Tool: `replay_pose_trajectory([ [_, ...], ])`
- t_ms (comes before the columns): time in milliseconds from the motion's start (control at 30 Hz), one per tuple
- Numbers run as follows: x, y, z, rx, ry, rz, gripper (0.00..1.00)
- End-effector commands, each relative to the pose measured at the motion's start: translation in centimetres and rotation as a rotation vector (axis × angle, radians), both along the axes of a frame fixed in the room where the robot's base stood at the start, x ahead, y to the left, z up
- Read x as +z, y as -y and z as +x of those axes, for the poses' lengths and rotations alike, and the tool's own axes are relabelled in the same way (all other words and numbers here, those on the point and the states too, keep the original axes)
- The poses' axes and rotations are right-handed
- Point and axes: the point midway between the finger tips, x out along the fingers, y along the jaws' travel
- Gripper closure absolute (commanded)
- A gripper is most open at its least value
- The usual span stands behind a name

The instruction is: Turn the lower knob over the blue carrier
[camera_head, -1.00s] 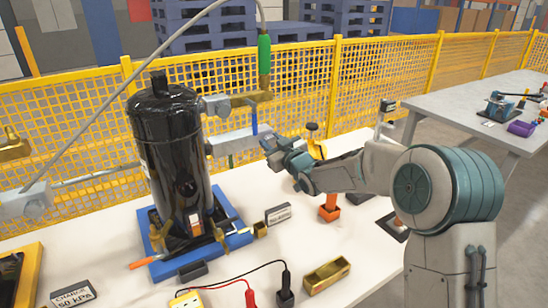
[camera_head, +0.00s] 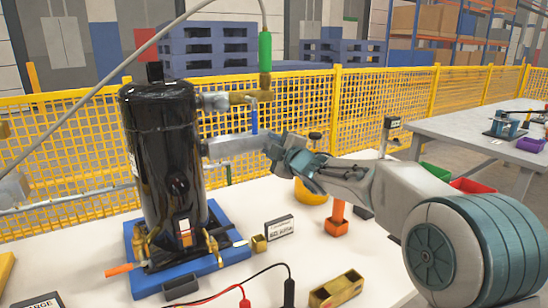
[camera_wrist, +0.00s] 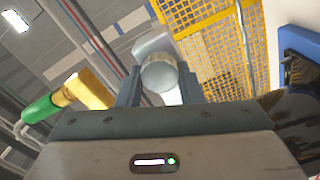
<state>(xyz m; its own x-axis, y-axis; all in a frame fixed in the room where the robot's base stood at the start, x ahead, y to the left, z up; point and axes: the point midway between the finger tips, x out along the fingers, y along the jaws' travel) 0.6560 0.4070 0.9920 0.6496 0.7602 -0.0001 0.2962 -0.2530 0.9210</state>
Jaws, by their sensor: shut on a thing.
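The black compressor (camera_head: 160,150) stands upright on the blue carrier (camera_head: 226,257). Two fittings stick out from its right side. The upper one (camera_head: 215,101) ends in brass under a green sleeve. The lower grey fitting (camera_head: 228,147) reaches toward my gripper (camera_head: 272,150), whose fingertips are hard to make out there. In the wrist view my gripper (camera_wrist: 160,88) has a finger on each side of a round grey knob (camera_wrist: 159,75) and is shut on it. The knob's end faces the camera. The brass fitting (camera_wrist: 88,91) and green sleeve (camera_wrist: 42,108) show at left.
A yellow mesh fence (camera_head: 370,105) runs behind the white table (camera_head: 100,235). Cables lie in front.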

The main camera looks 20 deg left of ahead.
Motion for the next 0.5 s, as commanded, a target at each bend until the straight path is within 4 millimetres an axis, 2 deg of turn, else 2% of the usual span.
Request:
replay_pose_trajectory([
  [500,-0.28,-0.27,-0.22,0.004,0.38,-0.314,0.89],
])
